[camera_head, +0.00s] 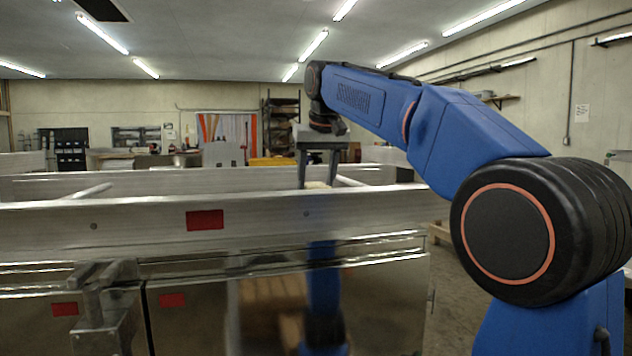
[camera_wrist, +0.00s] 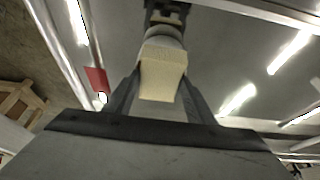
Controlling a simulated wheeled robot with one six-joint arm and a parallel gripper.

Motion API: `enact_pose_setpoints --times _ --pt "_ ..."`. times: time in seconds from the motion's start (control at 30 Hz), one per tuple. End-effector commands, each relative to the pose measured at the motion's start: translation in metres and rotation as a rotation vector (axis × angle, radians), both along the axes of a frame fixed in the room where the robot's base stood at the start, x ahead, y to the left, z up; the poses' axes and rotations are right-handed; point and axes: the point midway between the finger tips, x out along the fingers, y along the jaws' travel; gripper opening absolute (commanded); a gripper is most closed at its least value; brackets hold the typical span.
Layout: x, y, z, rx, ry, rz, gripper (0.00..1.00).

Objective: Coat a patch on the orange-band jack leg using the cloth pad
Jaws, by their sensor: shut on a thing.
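My gripper (camera_head: 318,178) points down behind the top rail of the near trailer. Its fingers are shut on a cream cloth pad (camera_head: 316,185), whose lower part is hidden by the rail. In the wrist view the pad (camera_wrist: 163,72) is a pale block between the two fingertips. A grey rounded shape and a dark piece show just past the pad; I cannot tell what they are or whether the pad touches them. I cannot make out a jack leg with an orange band in either view.
The near trailer's aluminium rail (camera_head: 130,226) with a red reflector (camera_head: 205,220) crosses in front of my gripper. A metal bracket (camera_head: 103,315) sticks out at lower left. In the wrist view, a wooden frame (camera_wrist: 20,103) stands on the floor at left. Shiny panels mirror the lights.

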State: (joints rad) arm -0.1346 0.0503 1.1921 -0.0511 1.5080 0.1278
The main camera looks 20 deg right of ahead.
Motion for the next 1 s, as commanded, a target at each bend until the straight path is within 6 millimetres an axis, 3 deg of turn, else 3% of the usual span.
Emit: enact_pose_setpoints --times 0.43,1.0 --pt "0.000 0.000 0.002 -0.001 0.003 0.000 0.32" --pt "0.001 0.000 0.039 0.000 0.001 0.000 0.32"
